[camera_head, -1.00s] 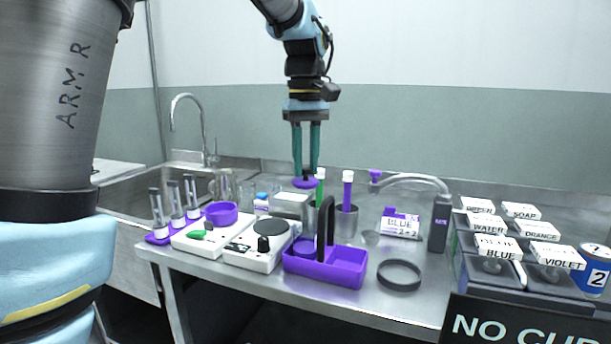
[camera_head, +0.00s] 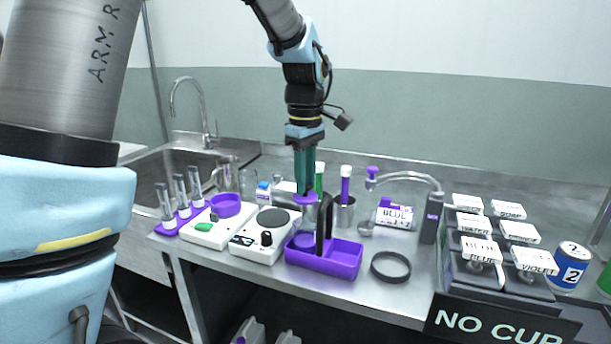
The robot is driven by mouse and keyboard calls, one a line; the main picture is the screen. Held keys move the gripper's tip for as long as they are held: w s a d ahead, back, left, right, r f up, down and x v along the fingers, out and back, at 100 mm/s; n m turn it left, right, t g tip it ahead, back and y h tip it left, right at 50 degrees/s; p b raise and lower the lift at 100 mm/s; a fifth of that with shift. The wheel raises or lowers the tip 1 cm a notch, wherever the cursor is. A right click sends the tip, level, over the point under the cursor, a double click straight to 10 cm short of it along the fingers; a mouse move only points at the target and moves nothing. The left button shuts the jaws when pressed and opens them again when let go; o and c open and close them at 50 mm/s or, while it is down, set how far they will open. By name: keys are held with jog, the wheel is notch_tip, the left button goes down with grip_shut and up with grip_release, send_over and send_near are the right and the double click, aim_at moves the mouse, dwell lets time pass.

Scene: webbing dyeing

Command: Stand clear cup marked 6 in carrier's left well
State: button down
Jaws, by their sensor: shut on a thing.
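The carrier (camera_head: 338,265) is a purple tray with an upright black handle between two wells. A round purple piece (camera_head: 302,241) shows in its left well; the right well looks empty. My gripper (camera_head: 305,190) points straight down behind the carrier's left well, its green fingers shut on a purple disc-shaped piece (camera_head: 305,199). I cannot make out a mark 6. Clear cups (camera_head: 223,178) stand at the back left, their marks unreadable.
Two white devices (camera_head: 262,240) stand left of the carrier, with a purple tube rack (camera_head: 182,219) beyond. A black ring (camera_head: 390,267) lies to the right; labelled containers (camera_head: 480,250) fill the right side.

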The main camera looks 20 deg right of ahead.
aim_at(306, 198)
jog(key=shift+f+b, duration=1.65)
jog(key=shift+f, duration=0.9)
jog(key=shift+p, duration=0.45)
jog(key=shift+f+p, duration=0.2)
jog(key=shift+p, duration=0.1)
dwell(0.6)
jog(key=c, duration=0.6)
grip_release()
jog(key=shift+o, duration=0.3)
jog(key=o, duration=0.4)
